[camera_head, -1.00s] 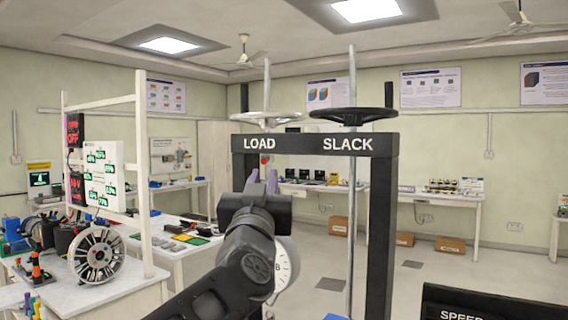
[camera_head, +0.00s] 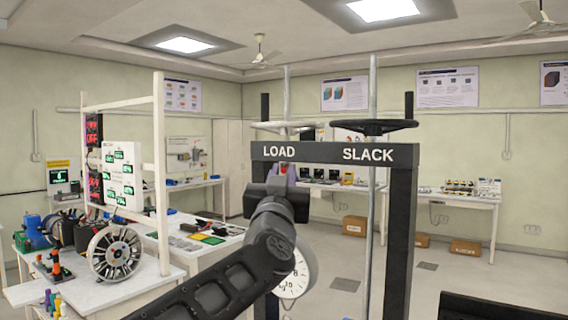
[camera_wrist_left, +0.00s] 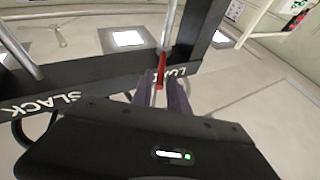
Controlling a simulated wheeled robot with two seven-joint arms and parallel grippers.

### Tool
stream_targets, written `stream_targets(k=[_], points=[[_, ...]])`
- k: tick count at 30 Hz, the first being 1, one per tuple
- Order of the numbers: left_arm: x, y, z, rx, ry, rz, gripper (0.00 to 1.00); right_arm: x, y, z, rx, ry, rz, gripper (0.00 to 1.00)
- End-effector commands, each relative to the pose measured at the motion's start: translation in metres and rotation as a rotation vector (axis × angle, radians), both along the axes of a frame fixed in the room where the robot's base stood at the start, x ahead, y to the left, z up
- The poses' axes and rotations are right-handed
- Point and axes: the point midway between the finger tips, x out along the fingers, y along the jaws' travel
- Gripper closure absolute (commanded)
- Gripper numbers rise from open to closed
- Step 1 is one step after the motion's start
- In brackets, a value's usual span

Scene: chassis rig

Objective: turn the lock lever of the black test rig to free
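The black test rig (camera_head: 404,230) is an upright frame with LOAD and SLACK lettered on its crossbar. A small red lever (camera_wrist_left: 160,72) shows at the LOAD end in the left wrist view, and its red tip shows under the crossbar in the head view (camera_head: 284,167). My left gripper (camera_wrist_left: 161,82) is just in front of the crossbar, its purple fingers on either side of the lever with a gap between them. Contact with the lever cannot be made out. My gripper body hides the lever's lower surroundings in the head view. My right gripper is out of view.
Two handwheels, one pale (camera_head: 282,126) and one black (camera_head: 374,127), sit on rods above the crossbar. A round white dial (camera_head: 297,277) is partly behind my left arm. A white bench (camera_head: 140,285) with a motor wheel (camera_head: 115,253) stands at left.

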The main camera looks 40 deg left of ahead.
Motion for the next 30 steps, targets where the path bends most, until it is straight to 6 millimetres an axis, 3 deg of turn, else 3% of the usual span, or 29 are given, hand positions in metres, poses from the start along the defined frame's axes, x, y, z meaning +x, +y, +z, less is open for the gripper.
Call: stream_targets(k=[6, 13, 21, 30], points=[[0.0143, 0.0082, 0.0069, 0.001, 0.000, 0.000, 0.80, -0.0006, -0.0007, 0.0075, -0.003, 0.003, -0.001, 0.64], [0.0145, 0.0084, 0.0066, 0.001, 0.000, 0.001, 0.80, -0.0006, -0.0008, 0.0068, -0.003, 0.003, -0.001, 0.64], [0.0144, 0.0083, 0.0066, 0.001, 0.000, 0.000, 1.00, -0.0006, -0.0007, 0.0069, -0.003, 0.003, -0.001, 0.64], [0.0144, 0.0081, 0.0067, 0.001, 0.000, 0.000, 1.00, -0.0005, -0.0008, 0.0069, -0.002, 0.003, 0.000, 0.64]])
